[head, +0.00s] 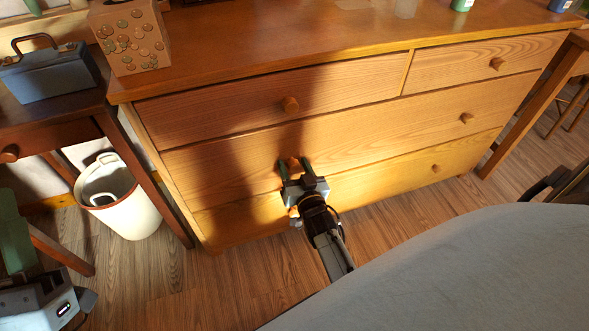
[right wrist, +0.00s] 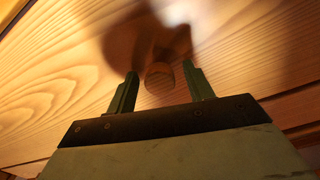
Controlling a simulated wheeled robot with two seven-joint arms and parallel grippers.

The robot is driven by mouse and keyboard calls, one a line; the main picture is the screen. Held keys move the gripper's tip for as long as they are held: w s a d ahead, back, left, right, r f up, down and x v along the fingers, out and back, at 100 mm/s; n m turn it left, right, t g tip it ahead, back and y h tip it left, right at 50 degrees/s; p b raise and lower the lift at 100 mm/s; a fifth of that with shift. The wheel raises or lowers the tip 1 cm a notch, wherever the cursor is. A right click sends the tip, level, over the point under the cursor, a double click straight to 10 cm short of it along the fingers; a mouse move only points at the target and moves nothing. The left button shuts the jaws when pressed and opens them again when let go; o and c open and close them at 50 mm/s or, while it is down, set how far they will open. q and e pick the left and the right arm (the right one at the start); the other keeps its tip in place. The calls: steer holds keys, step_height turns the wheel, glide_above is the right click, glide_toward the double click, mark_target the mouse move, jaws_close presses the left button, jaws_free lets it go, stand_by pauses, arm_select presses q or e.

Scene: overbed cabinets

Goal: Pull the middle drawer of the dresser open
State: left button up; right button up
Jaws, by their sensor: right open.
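The wooden dresser (head: 275,50) stands ahead, with its middle drawer (head: 375,125) flush and closed. This drawer has a left round knob (head: 293,163) and a right knob (head: 466,117). My right gripper (head: 294,166) is at the left knob, its green fingers apart on either side of it. In the right wrist view the knob (right wrist: 160,78) shows between the open fingers (right wrist: 162,84), with gaps on both sides. Part of my left arm shows at the lower left edge; its finger spacing is unclear.
A white bin (head: 125,205) and a side table (head: 60,130) stand left of the dresser. A grey-blue bed (head: 470,275) fills the lower right. Wooden floor (head: 210,280) is clear in front. A tissue box (head: 131,38) sits on the dresser top.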

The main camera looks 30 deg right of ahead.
jaws_close()
stand_by(0.4)
